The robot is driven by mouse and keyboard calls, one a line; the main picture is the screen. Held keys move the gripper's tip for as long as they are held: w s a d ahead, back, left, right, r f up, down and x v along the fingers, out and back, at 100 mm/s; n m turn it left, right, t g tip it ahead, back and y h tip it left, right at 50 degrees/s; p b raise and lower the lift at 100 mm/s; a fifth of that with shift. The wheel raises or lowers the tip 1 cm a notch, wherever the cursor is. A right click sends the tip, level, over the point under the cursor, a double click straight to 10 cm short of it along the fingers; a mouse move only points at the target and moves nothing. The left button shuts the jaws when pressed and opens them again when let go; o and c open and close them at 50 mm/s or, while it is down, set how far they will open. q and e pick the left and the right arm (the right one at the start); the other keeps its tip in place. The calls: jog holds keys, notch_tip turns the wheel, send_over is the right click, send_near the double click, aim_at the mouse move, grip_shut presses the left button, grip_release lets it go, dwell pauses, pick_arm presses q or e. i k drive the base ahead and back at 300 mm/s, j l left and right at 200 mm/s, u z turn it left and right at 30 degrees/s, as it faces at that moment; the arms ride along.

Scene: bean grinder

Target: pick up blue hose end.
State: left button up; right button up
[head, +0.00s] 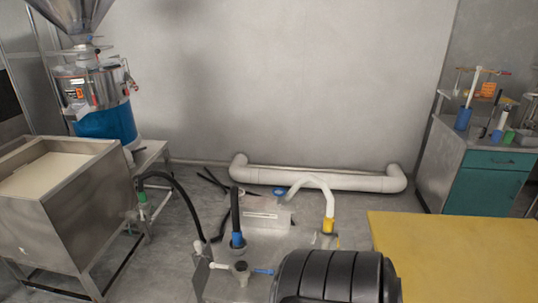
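A pale curved hose (318,187) arches up from a yellow fitting (329,226) in the middle of the head view. A blue piece (280,191) shows at its left end, close to a grey box on the floor. A black upright hose (235,207) stands left of it with a blue collar (237,240) at its foot. I cannot tell for sure which of these two blue parts is the blue hose end. Neither of my grippers is in view.
A steel bin (66,190) and a grinder with a blue base (108,121) stand at left. A black ribbed drum (330,277) is in front. A yellow tabletop (455,255) fills the lower right. A white pipe (320,180) runs along the wall.

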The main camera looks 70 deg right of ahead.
aim_at(237, 237)
jog(key=z, duration=1.95)
